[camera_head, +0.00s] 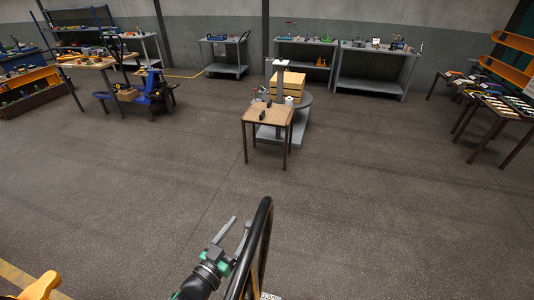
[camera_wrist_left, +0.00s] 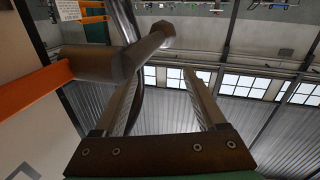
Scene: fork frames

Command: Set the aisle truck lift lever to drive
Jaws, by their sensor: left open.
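A black looped handle (camera_head: 262,235), apparently the truck's tiller, rises at the bottom middle of the head view. My left gripper (camera_head: 234,232) is just left of it, with its two grey fingers apart and nothing seen between them. In the left wrist view, the open fingers (camera_wrist_left: 163,82) point up past a dark curved bar (camera_wrist_left: 126,18) of the handle. A dull brown-grey rod with a rounded end (camera_wrist_left: 130,55) crosses near the left fingertip; I cannot tell whether they touch. I cannot make out for sure which part is the lift lever or its setting. My right gripper is not in view.
A small wooden table (camera_head: 268,115) stands ahead on open floor, with a wooden crate (camera_head: 288,84) behind it. Grey workbenches (camera_head: 375,66) line the back wall. An orange part (camera_head: 40,286) shows at bottom left. An orange bar (camera_wrist_left: 35,98) is at left in the wrist view.

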